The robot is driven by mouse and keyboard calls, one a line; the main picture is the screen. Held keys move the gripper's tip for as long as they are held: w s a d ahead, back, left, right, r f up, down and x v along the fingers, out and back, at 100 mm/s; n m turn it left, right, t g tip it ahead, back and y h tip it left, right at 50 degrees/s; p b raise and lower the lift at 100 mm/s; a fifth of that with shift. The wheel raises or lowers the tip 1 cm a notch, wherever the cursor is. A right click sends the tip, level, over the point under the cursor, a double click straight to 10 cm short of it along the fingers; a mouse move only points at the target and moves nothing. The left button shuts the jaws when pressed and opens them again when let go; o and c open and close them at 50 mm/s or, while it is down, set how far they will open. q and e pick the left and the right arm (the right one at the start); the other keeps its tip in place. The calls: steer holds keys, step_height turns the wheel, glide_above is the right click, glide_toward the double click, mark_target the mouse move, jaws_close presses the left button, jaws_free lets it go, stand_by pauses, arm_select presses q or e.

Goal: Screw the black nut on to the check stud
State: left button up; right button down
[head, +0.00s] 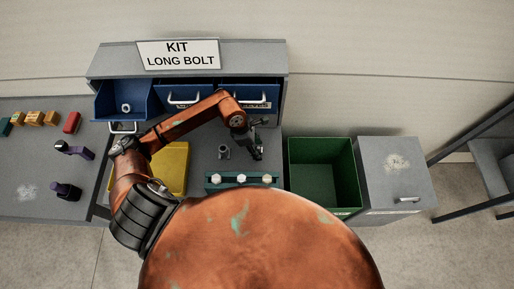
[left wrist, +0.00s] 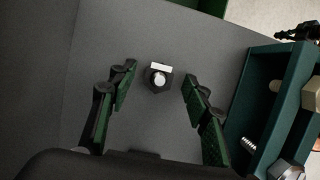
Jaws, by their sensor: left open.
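The check stud (head: 224,152) stands upright on the grey bench, left of my left gripper (head: 257,153) in the head view. In the left wrist view a dark hex piece, which looks like the black nut (left wrist: 153,87), surrounds the bright round end of the stud (left wrist: 159,79). I cannot tell how far down it sits or whether it is threaded. A small white plate lies beside it. My left gripper (left wrist: 159,76) is open and empty, its fingers apart on either side of the stud in that view. My right gripper is not in view.
A teal rack (head: 213,187) with three bolts stands near the stud. A yellow tray (head: 171,168) lies left. Behind is a drawer cabinet; its left blue drawer (head: 105,101) is open with a ring-like part inside. A green bin (head: 352,160) stands right.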

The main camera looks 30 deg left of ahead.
arm_select(q)
steer(key=shift+s+f, duration=0.2)
steer(key=shift+f, duration=0.1)
steer(key=v, duration=1.2)
steer(key=shift+w+r, duration=0.15)
steer(key=shift+r, duration=0.2)
